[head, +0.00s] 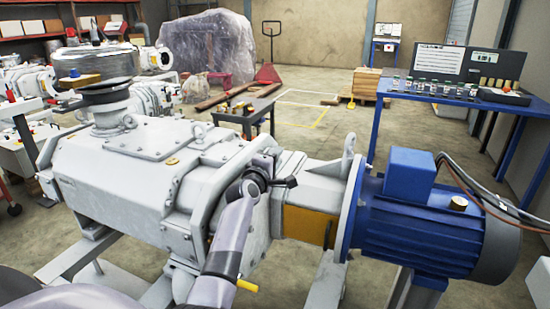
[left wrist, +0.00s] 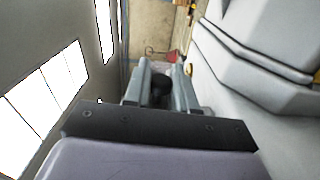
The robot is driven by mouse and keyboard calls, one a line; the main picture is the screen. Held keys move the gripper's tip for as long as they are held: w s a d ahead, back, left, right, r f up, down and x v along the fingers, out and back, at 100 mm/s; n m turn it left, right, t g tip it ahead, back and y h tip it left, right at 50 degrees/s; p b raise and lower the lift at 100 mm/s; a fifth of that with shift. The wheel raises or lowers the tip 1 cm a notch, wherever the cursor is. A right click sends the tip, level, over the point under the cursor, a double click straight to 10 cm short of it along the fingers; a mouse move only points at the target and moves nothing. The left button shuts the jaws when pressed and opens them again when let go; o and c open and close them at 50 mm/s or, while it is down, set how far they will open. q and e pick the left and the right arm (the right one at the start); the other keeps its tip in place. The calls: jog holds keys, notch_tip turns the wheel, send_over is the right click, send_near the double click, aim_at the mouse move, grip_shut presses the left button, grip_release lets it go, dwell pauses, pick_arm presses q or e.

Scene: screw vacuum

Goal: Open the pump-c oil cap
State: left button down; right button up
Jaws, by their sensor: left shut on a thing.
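The big grey pump (head: 140,190) fills the middle of the head view, with a blue motor (head: 420,220) at its right end. My left gripper (head: 267,163) is over the pump's top near the motor end, with my arm reaching up to it from below. In the left wrist view my two grey fingers (left wrist: 161,82) are closed on a small dark round thing, which looks like the oil cap (left wrist: 161,94). The fingers and wrist hide most of the cap and its seat. I cannot tell whether it is still seated. My right gripper is not in view.
A lifting eye (head: 348,142) stands up beside the motor, and cables run off its right side. A blue table (head: 440,98) with small bottles and a case is at the back right. Open floor (head: 330,125) lies behind the pump.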

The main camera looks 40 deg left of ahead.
pick_arm(q)
jog(key=c, duration=1)
grip_release()
jog(key=shift+p+v, duration=0.45)
jog(key=shift+v, duration=3.15)
